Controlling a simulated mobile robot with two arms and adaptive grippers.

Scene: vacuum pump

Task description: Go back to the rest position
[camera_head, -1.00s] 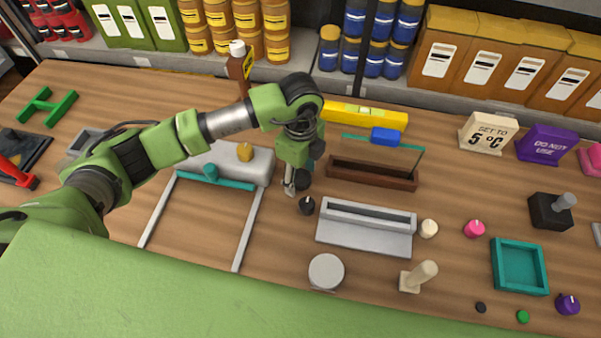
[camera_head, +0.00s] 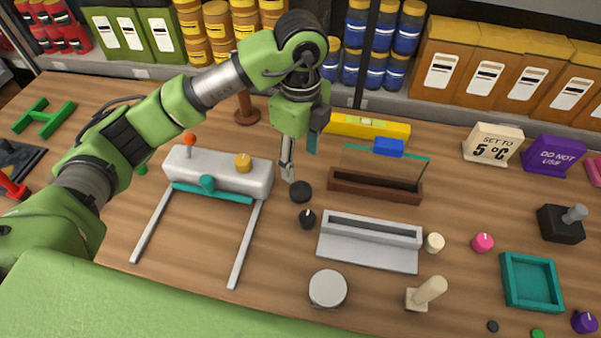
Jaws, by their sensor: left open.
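My left gripper (camera_head: 292,172) points down, open, above the table near a flat dark disc (camera_head: 301,191). No object shows between its fingers. The white pump-like block (camera_head: 215,168) with an orange knob, a yellow knob and a teal front bar stands to its left. A small black knob (camera_head: 307,219) lies just below the dark disc. My right gripper is not in view.
A brown holder (camera_head: 375,190) with a glass pane and blue block stands right of the gripper. A grey tray (camera_head: 368,256), white cylinder (camera_head: 328,289) and teal tray (camera_head: 531,281) lie nearer. Bins and bottles line the back shelf. Wood inside the grey rails is clear.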

